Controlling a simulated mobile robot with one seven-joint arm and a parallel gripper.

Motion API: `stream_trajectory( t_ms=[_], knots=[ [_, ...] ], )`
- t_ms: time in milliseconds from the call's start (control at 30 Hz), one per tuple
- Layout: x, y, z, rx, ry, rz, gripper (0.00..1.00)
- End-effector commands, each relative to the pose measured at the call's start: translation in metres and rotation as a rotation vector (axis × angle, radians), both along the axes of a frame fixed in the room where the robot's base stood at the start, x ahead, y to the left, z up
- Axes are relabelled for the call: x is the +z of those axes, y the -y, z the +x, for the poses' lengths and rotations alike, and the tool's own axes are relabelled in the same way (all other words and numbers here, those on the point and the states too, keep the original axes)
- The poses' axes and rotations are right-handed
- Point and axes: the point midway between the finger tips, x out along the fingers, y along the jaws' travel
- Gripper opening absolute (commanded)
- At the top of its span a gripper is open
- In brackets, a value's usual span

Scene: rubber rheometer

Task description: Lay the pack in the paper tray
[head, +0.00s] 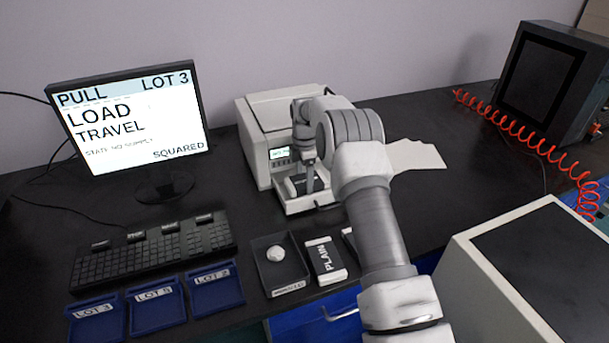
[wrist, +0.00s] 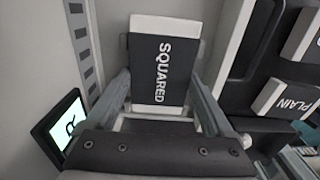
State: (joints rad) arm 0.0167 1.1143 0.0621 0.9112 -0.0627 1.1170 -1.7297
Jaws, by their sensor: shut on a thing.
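The pack is a black block with white ends, marked SQUARED (wrist: 163,65) in the wrist view. My gripper (wrist: 162,75) is shut on it, one finger on each long side. In the head view my gripper (head: 305,182) is at the front of the white printer (head: 278,112), over its paper tray (head: 312,205), and partly hides the pack (head: 297,187). The pack looks level and within the tray's outline. I cannot tell whether it touches the tray floor.
A pack marked PLAIN (head: 325,260) lies beside a dark dish (head: 280,267) holding a white lump. Another pack is mostly behind my arm. Blue lot trays (head: 157,309), a keyboard (head: 155,252) and a monitor (head: 132,120) stand left. A red coiled hose (head: 530,145) lies right.

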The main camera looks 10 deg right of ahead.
Motion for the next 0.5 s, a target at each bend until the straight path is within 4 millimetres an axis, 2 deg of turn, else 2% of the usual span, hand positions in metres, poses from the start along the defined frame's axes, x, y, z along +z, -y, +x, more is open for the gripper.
stream_trajectory(
  t_ms=[100, 367, 400, 433, 500],
  knots=[
    [-0.0063, -0.0001, 0.0001, 0.000, 0.000, 0.000, 0.22],
    [-0.0065, 0.0000, 0.0001, 0.000, 0.001, 0.000, 0.22],
    [-0.0065, 0.0000, 0.0001, 0.000, 0.001, 0.000, 0.92],
    [-0.0064, 0.0000, 0.0001, 0.000, 0.001, 0.000, 0.98],
    [-0.0064, 0.0000, 0.0001, -0.001, 0.001, 0.000, 1.00]
  ],
)
